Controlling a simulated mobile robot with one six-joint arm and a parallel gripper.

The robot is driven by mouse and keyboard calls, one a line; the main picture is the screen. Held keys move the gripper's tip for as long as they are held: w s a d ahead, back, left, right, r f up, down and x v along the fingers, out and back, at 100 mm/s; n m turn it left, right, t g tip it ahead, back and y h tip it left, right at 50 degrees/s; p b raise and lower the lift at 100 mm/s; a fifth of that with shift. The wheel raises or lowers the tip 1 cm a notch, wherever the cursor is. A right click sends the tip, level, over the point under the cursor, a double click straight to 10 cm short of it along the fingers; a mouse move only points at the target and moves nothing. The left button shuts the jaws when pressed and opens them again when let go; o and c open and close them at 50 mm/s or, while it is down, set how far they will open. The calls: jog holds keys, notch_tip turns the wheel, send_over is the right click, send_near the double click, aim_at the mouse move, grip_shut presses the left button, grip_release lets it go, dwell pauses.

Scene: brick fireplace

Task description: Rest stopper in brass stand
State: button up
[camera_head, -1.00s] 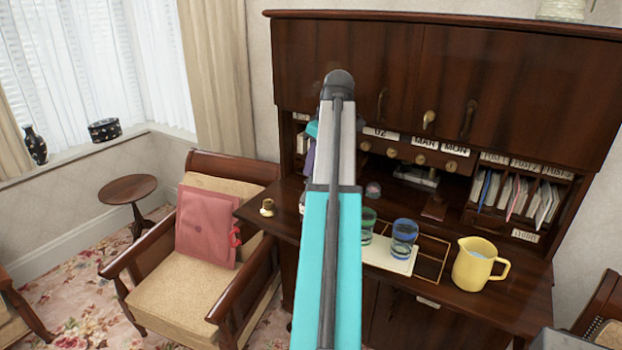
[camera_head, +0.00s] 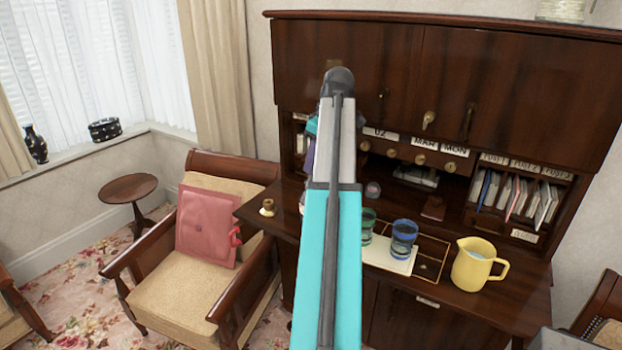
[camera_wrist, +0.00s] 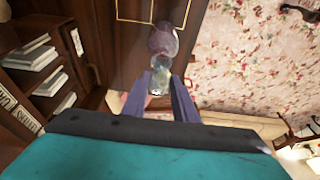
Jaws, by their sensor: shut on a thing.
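My gripper (camera_wrist: 161,97) is shut on the glass stopper (camera_wrist: 163,40), which extends beyond the fingertips in the wrist view, its rounded purplish end farthest out. The small brass stand (camera_head: 267,208) is on the left end of the dark wooden desk, left of my arm and clear of the stopper.
A yellow jug (camera_head: 473,265) stands farther right. Pigeonholes with papers (camera_head: 515,190) line the desk's back. An armchair (camera_head: 190,270) is at the left.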

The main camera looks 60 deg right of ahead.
jog(key=shift+r, duration=0.55)
jog(key=shift+w+a, duration=0.1)
jog(key=w+a+f, duration=0.4)
jog(key=w+a, duration=0.7)
jog(key=a, duration=0.1)
jog(key=w+a+f, duration=0.3)
jog(key=w+a, duration=0.8)
jog(key=a, duration=0.1)
jog(key=w+a+f, duration=0.2)
jog(key=a, duration=0.9)
jog(key=w+a+f+b, duration=0.1)
jog(key=w+a+f, duration=0.1)
jog(key=a, duration=1)
jog(key=w+a+f+b, duration=0.1)
jog(key=w+a+f, duration=0.2)
jog(key=a, duration=0.9)
jog(key=shift+s, duration=0.1)
